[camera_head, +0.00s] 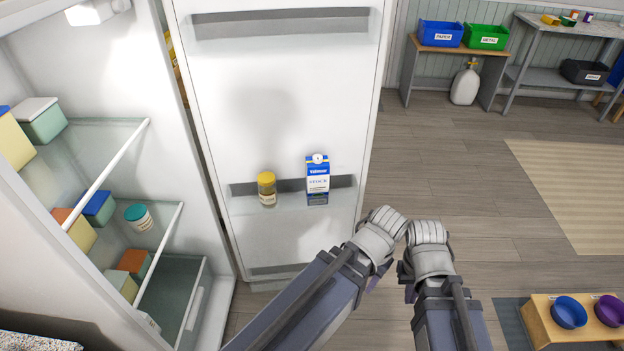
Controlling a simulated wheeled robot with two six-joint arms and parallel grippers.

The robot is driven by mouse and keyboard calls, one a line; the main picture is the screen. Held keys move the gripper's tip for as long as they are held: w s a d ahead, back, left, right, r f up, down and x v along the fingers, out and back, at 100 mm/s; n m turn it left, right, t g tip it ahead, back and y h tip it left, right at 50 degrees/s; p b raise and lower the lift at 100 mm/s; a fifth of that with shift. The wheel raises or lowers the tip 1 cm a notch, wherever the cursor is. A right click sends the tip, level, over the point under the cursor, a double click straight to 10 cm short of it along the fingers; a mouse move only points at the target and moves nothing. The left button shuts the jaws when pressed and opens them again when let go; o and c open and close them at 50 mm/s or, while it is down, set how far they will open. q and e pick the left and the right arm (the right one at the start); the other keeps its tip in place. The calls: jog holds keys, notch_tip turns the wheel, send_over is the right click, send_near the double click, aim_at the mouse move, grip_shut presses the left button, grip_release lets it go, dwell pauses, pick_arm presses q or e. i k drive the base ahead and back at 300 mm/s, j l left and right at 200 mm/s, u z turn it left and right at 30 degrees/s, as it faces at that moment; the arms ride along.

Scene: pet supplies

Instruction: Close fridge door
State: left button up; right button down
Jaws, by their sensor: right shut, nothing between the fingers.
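The fridge door (290,120) stands wide open, its white inner side facing me. The open fridge body (180,130) is at the left, with glass shelves inside. The door's lower bin holds a yellow-lidded jar (267,190) and a blue and white carton (317,178). My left gripper (388,222) is beside the lower part of the door's right edge; whether it touches the door, or is open or shut, I cannot tell. My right gripper (428,232) is just right of it, shut and empty, apart from the door in the picture.
Several boxes and a teal-lidded jar (138,217) sit on the fridge shelves. A bench with blue (440,33) and green (486,36) bins stands at the back. A wooden stand with bowls (569,312) is at lower right. The floor right of the door is clear.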

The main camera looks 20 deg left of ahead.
aim_at(270, 84)
jog(key=z, duration=1.15)
jog(key=i+u, duration=0.2)
jog(key=i, duration=0.4)
jog(key=i+l+u, duration=0.15)
jog(key=i, duration=0.5)
jog(key=i+j+u, duration=0.2)
jog(key=i+u, duration=0.2)
jog(key=i, duration=0.25)
jog(key=i+u, duration=0.4)
jog(key=i, duration=0.2)
jog(key=i+l+u, duration=0.2)
jog(key=i+u, duration=0.2)
jog(key=i, duration=0.25)
jog(key=i+l+u, duration=0.1)
jog(key=i+u, duration=0.15)
jog(key=i, duration=1.4)
jog(key=i+u, duration=0.25)
jog(key=u, duration=3.75)
